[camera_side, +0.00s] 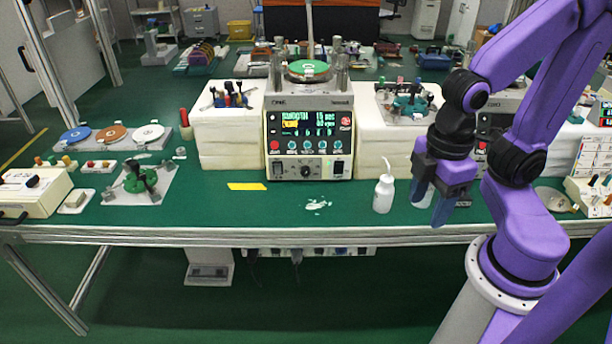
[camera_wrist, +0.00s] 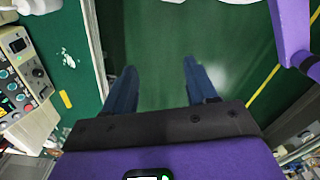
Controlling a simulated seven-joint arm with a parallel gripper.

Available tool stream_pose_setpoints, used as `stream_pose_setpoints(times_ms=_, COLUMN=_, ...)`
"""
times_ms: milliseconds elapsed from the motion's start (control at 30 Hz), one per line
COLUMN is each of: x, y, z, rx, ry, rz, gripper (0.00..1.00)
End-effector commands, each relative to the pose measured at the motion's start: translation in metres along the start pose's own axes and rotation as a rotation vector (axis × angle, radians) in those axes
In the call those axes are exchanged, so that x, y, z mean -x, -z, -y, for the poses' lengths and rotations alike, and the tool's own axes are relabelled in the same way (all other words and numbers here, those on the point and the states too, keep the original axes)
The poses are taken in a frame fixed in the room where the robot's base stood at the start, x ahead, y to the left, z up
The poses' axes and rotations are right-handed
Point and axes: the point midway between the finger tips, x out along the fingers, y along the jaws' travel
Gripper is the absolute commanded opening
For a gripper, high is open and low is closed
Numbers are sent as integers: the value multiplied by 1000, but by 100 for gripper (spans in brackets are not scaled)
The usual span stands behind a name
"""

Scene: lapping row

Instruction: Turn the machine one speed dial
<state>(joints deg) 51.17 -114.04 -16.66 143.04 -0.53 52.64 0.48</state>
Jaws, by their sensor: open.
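The machine (camera_side: 310,105) stands at the middle of the green bench, with a lit screen, a row of small buttons and a round dark dial (camera_side: 309,171) low on its front panel. I take this dial to be the speed dial; its label is too small to read. In the wrist view, the machine's panel (camera_wrist: 18,80) shows at the left edge, turned on its side. My gripper (camera_side: 450,206) hangs over the front right of the bench, well to the right of the dial. Its blue fingers (camera_wrist: 159,68) are apart, with nothing between them.
A white squeeze bottle (camera_side: 384,194) stands between my gripper and the machine. A white spill (camera_side: 318,205) and a yellow strip (camera_side: 247,186) lie on the bench before the machine. White blocks (camera_side: 228,135) flank it. A second machine (camera_side: 497,110) is partly hidden behind my arm.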

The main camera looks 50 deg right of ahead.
Motion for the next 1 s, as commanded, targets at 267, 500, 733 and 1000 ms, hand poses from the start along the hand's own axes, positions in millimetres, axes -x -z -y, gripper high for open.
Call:
stream_pose_setpoints(times_ms=267, x=-22, y=15, z=-41, rx=-30, ry=-162, rz=222, gripper=57)
stream_pose_setpoints(times_ms=500, x=-45, y=34, z=-90, rx=-46, ry=-373, rz=443, gripper=57)
stream_pose_setpoints(times_ms=733, x=-71, y=54, z=-136, rx=-32, ry=-588, rz=618, gripper=57)
stream_pose_setpoints(times_ms=1000, x=-110, y=79, z=-185, rx=28, ry=-848, rz=761, gripper=57)
